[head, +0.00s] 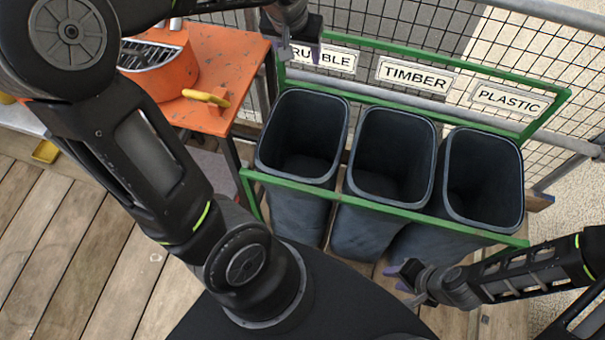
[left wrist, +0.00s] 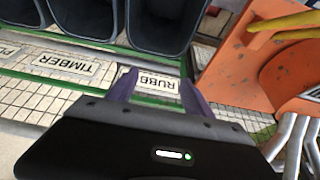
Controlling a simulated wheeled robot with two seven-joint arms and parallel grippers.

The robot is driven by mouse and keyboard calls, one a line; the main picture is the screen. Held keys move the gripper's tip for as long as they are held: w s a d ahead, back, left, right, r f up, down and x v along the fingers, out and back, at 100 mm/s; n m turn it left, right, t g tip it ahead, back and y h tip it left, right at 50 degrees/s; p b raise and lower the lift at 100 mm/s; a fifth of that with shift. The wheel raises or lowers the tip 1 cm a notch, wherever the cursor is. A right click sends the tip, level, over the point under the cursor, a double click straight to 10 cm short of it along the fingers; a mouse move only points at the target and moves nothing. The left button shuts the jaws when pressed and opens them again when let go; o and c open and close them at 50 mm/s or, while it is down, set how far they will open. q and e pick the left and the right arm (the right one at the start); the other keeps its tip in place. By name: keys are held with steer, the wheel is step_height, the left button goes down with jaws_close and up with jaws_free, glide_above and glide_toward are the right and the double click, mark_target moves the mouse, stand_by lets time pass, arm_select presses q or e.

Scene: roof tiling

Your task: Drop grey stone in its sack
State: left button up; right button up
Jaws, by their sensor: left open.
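No grey stone shows in either view. Three dark open sacks stand in a green frame: the rubble sack (head: 325,170) on the left, the timber sack (head: 360,222) in the middle and the plastic sack (head: 440,235) on the right. Their visible insides look dark and empty. My left gripper (head: 299,52) is over the back rail, by the RUBBLE sign (head: 325,57). In the left wrist view my left gripper (left wrist: 158,82) has its purple fingers apart with nothing between them. My right gripper (head: 398,277) is low in front of the plastic sack; its fingers are too small to judge.
An orange table (head: 215,75) with an orange bucket (head: 165,72) and a yellow-handled tool (head: 206,97) stands left of the sacks. The green frame's front rail (head: 375,205) and a mesh fence (head: 400,30) bound the sacks. Wooden decking (head: 60,240) is clear at lower left.

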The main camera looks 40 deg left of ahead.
arm_select(q)
steer(key=v, duration=0.4)
steer(key=shift+s+d+r, duration=0.1)
steer(key=shift+s+r, duration=0.05)
steer(key=shift+r, duration=0.2)
stand_by(0.6)
